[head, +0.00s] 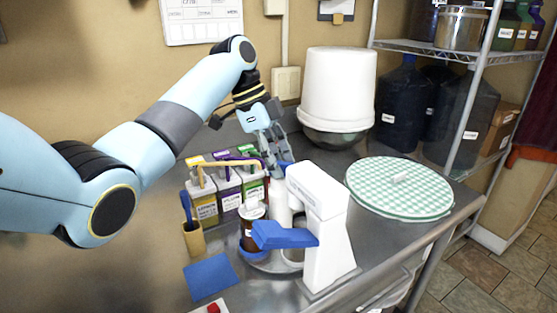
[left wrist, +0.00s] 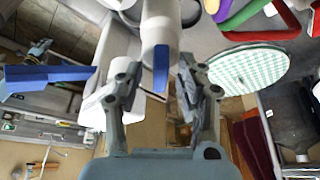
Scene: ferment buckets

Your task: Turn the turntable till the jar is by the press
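My left gripper (head: 280,160) points down behind the white press (head: 325,225), above the back of the turntable (head: 268,264). In the left wrist view its fingers (left wrist: 157,85) are spread apart. A white column with a blue strip (left wrist: 160,35) shows between and beyond them; I cannot tell whether they touch it. The brown jar (head: 250,238) with a white lid stands upright on the left part of the turntable, left of the press and its blue lever (head: 285,235). The press hides much of the turntable. My right gripper is out of view.
Several labelled cartons (head: 205,208) stand behind left of the jar.

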